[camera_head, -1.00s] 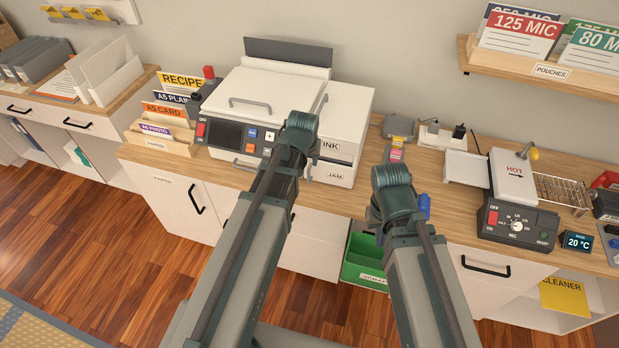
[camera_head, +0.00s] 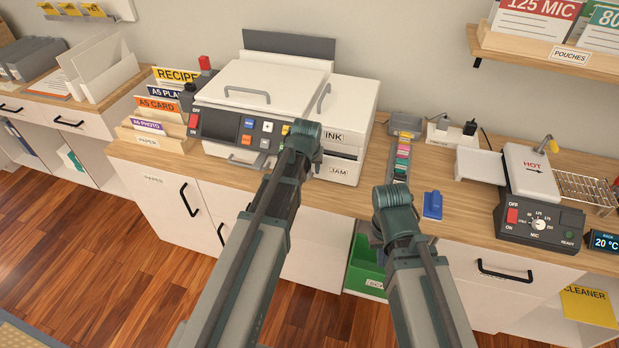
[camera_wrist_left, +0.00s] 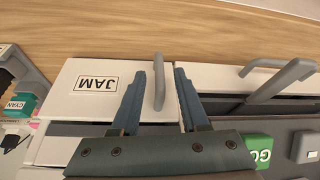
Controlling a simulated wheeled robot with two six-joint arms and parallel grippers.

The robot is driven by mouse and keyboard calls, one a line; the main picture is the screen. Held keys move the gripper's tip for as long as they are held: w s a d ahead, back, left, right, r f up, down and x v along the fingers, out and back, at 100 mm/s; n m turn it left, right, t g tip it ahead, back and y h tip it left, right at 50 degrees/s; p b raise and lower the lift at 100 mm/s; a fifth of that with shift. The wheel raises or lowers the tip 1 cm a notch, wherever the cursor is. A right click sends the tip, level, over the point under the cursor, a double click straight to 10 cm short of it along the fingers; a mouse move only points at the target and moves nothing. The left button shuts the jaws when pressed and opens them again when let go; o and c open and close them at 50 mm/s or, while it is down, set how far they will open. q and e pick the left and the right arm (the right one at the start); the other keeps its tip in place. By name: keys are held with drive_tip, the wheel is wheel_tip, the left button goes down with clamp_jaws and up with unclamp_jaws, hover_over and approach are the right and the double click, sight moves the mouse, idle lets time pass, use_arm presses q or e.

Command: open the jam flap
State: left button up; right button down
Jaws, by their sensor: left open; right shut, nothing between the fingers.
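The jam flap is a white panel low on the right part of the white copier, with a "JAM" label; it shows in the head view (camera_head: 326,170) and fills the left of the left wrist view (camera_wrist_left: 75,78). It looks closed. Its grey bar handle (camera_wrist_left: 158,85) lies between the fingers of my left gripper (camera_wrist_left: 160,74), which is open, the fingers apart from the bar. In the head view my left wrist covers the handle and fingers. My right gripper (camera_head: 396,208) is shut and empty in front of the counter, its fingertips mostly hidden.
The ink cover (camera_head: 335,133) with its own handle is just above the flap. A paper rack (camera_head: 158,118) stands left of the copier. A blue item (camera_head: 432,205) sits near the counter edge, and a laminator (camera_head: 535,218) stands to the right. A green bin (camera_head: 364,262) is below.

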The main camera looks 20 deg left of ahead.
use_arm(q)
drive_tip(key=shift+w+f, duration=0.25)
drive_tip(key=shift+f, duration=0.3)
drive_tip(key=shift+r, duration=0.1)
drive_tip(key=shift+c, duration=0.2)
clamp_jaws()
idle(0.8)
